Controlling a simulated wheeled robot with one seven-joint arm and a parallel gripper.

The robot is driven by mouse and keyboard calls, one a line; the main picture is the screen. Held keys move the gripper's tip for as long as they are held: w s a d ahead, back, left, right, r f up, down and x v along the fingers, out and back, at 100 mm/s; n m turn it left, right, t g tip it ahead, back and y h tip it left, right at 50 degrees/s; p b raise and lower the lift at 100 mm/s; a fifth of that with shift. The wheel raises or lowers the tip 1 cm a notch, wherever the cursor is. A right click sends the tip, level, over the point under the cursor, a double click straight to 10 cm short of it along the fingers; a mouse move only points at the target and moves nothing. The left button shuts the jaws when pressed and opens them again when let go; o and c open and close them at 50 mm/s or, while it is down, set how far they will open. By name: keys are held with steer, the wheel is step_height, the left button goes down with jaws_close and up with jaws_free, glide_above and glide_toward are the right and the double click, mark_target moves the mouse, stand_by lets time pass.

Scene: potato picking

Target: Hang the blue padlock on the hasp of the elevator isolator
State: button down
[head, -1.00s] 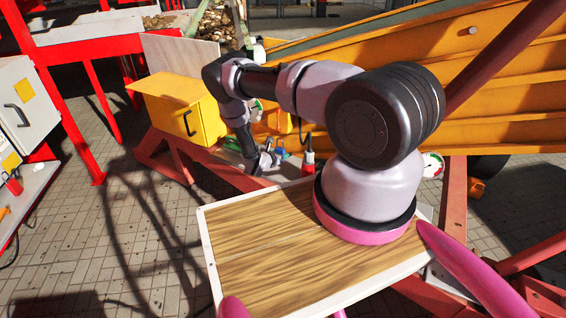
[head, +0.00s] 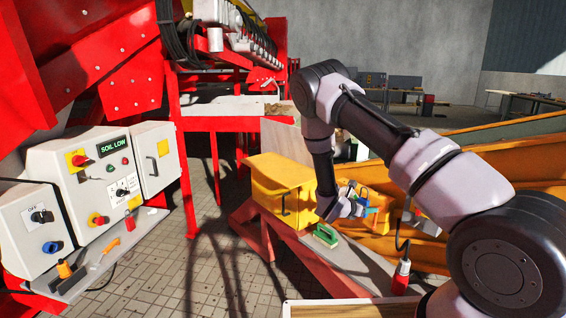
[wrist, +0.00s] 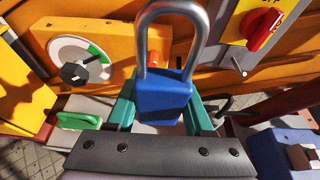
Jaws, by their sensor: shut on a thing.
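The blue padlock (wrist: 163,103) is between the teal fingers of my gripper (wrist: 160,114) in the wrist view. Its grey shackle (wrist: 172,12) points up and looks closed. In the head view my gripper (head: 358,209) is over the grey ledge, with a small blue part visible at its fingers. A red rotary switch (wrist: 264,29) on a yellow plate shows at the upper right of the wrist view, with a metal pin (wrist: 238,66) below it. I cannot tell for sure whether this is the elevator isolator and its hasp. The padlock is apart from it in the picture.
A green-handled object (head: 326,236) lies on the grey ledge (head: 355,262). A yellow box (head: 281,188) stands left of my gripper. Control boxes (head: 98,175) with several switches stand at the left.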

steer(key=s+a+r, duration=0.2)
steer(key=s+r, duration=0.4)
steer(key=r, duration=0.5)
steer(key=shift+a+r, duration=0.15)
steer(key=shift+a, duration=0.25)
steer(key=shift+s, duration=0.1)
